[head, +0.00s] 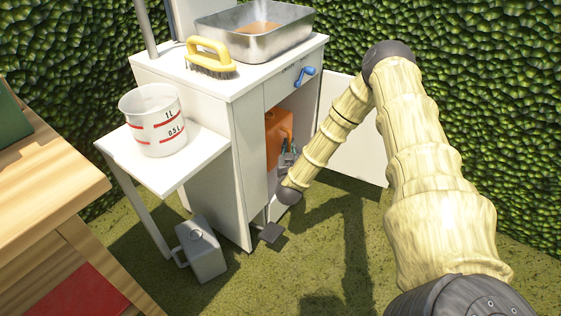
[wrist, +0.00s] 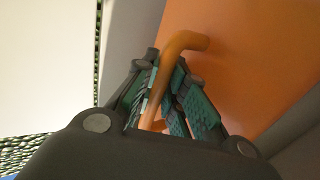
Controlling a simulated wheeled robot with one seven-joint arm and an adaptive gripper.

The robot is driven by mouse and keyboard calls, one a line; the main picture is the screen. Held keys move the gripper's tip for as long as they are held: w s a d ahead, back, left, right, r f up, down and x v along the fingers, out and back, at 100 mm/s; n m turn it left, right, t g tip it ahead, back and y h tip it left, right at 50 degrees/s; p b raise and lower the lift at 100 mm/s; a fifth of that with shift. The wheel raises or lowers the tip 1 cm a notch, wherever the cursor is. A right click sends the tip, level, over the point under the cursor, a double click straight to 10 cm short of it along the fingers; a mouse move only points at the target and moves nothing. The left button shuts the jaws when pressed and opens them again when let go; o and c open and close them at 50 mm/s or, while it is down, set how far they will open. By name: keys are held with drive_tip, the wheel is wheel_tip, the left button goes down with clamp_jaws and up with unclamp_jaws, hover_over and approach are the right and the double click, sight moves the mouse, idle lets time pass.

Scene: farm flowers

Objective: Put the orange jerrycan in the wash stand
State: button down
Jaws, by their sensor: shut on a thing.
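The orange jerrycan (head: 277,132) is seen through the open door of the white wash stand (head: 208,120), inside its cupboard. In the wrist view the jerrycan (wrist: 245,60) fills the upper right. My gripper (head: 288,158) reaches into the cupboard opening. In the wrist view my gripper (wrist: 165,100) is shut on the jerrycan's orange handle, which passes between the teal finger pads. The jerrycan's base and far side are hidden, so I cannot tell whether it touches the cupboard floor.
The cupboard door (head: 352,128) stands open to the right. A metal basin (head: 290,42) and a yellow-handled brush (head: 209,56) are on top. A measuring jug (head: 152,120) stands on the side shelf (head: 189,168). A grey jerrycan (head: 202,250) stands on the grass below it.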

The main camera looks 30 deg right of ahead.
sight(281, 144)
drive_tip(key=w, duration=0.1)
drive_tip(key=w+a+b, duration=0.1)
drive_tip(key=w, duration=0.1)
drive_tip(key=shift+w+a+f, duration=0.15)
drive_tip(key=shift+s+f+b, duration=0.2)
drive_tip(key=shift+f+b, duration=0.45)
drive_tip(key=shift+f, duration=0.6)
drive_tip(key=shift+f+b, duration=1.05)
drive_tip(key=shift+f, duration=0.7)
drive_tip(key=shift+w+f+b, duration=0.15)
drive_tip(key=shift+f+b, duration=0.3)
drive_tip(key=shift+r, duration=0.15)
drive_tip(key=c, duration=1.5)
unclamp_jaws()
